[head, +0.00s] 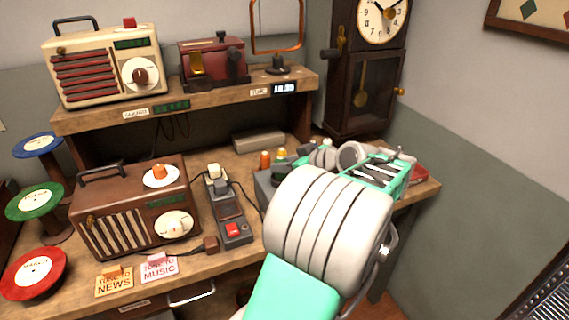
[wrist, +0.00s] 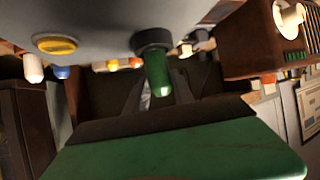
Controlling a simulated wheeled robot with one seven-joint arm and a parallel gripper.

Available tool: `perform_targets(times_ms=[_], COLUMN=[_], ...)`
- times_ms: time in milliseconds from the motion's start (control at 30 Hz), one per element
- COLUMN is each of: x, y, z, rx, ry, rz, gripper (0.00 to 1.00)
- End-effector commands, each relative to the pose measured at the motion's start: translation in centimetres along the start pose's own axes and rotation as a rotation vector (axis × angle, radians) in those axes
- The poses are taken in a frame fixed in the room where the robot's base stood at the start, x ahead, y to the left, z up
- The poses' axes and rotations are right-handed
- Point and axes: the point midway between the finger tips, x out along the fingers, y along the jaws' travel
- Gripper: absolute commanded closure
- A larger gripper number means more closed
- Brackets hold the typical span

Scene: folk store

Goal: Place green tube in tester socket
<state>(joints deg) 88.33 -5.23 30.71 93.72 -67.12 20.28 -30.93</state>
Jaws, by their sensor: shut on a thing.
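The green tube (wrist: 158,75) shows in the wrist view, in line with a dark ring-shaped socket (wrist: 152,38) on the grey tester (wrist: 100,18). The tube's end meets the ring; I cannot tell how deeply it is seated. My gripper (wrist: 157,95) is shut on the tube, with its grey fingers around the tube's near end. In the head view the tester (head: 264,188) is mostly hidden behind my arm. The green tube and my fingertips are hidden there too.
A yellow button (wrist: 57,45) is on the tester. Orange (head: 265,159) and yellow (head: 282,154) tubes stand behind it. A brown radio (head: 135,212) and a switch box (head: 228,205) stand to the left. A tall clock (head: 366,70) stands behind my gripper.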

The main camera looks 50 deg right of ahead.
Motion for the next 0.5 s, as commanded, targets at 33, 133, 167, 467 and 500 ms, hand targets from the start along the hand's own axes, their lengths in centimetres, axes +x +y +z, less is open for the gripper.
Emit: perform_targets(times_ms=[33, 133, 167, 467, 500], x=[-0.02, -0.03, 0.00, 0.10, 0.10], y=[0.01, 0.00, 0.00, -0.01, -0.01], z=[-0.05, -0.04, 0.01, 0.22, 0.22], rx=[-0.001, -0.001, 0.000, 0.000, 0.000], ry=[0.001, 0.000, 0.000, 0.000, 0.000], rz=[0.000, 0.000, 0.000, 0.000, 0.000], gripper=[0.93, 0.93, 0.93, 0.55, 0.52])
